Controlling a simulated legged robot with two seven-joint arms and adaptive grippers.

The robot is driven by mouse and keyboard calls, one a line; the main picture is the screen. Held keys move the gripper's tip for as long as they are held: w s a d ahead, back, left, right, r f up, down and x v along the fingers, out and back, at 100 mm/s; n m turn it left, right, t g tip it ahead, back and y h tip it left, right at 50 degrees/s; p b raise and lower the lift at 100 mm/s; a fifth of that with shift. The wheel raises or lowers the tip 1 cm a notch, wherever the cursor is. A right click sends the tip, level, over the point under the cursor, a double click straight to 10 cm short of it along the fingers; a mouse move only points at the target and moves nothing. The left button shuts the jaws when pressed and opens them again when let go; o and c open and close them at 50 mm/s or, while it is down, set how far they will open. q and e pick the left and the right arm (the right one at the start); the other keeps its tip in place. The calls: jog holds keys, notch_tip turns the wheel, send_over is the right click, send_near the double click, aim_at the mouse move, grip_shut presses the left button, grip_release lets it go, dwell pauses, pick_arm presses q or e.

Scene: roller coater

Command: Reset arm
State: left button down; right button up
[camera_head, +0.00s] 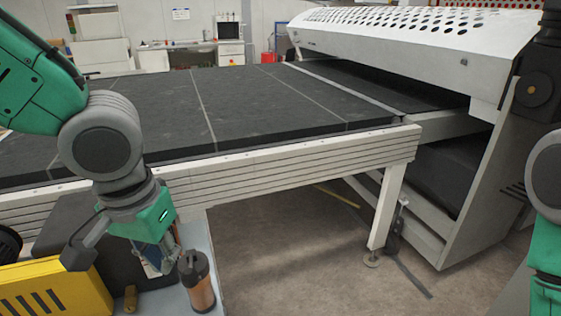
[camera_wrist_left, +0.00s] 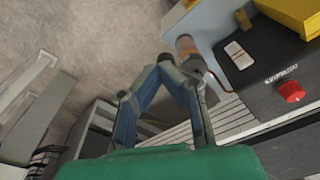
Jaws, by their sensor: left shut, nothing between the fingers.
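My left arm comes in from the left in the head view, and its gripper (camera_head: 163,265) points down beside a small canister with a dark cap and orange-brown body (camera_head: 198,285). In the left wrist view the gripper (camera_wrist_left: 166,60) has its fingertips together with nothing between them. The canister (camera_wrist_left: 187,48) shows just past the fingertips there; I cannot tell whether they touch it. Only part of my right arm shows at the right edge of the head view, and its gripper is out of frame.
A yellow case (camera_head: 62,290) and a black box with a red knob (camera_wrist_left: 291,91) are close to the left gripper. The roller coater's conveyor (camera_head: 240,100) spans the middle, with its white perforated hood (camera_head: 420,45) at right. Bare floor (camera_head: 290,260) lies in front.

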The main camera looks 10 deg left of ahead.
pick_arm(q)
jog(key=s+d+f+g+h+b, duration=0.1)
jog(key=s+f, duration=0.1)
jog(key=f, duration=0.8)
jog(key=s+d+f+g+h+b, duration=0.1)
jog(key=s+d+f, duration=0.15)
jog(key=f, duration=0.75)
jog(key=s+a+f+y, duration=0.1)
jog(key=s+a+f, duration=0.3)
jog(key=f, duration=0.3)
jog(key=s+a+f+t+y+b, duration=0.1)
jog(key=s+a+f, duration=0.3)
jog(key=f, duration=0.4)
jog(key=shift+s+t, duration=0.3)
jog(key=shift+s, duration=0.1)
jog(key=shift+w, duration=0.1)
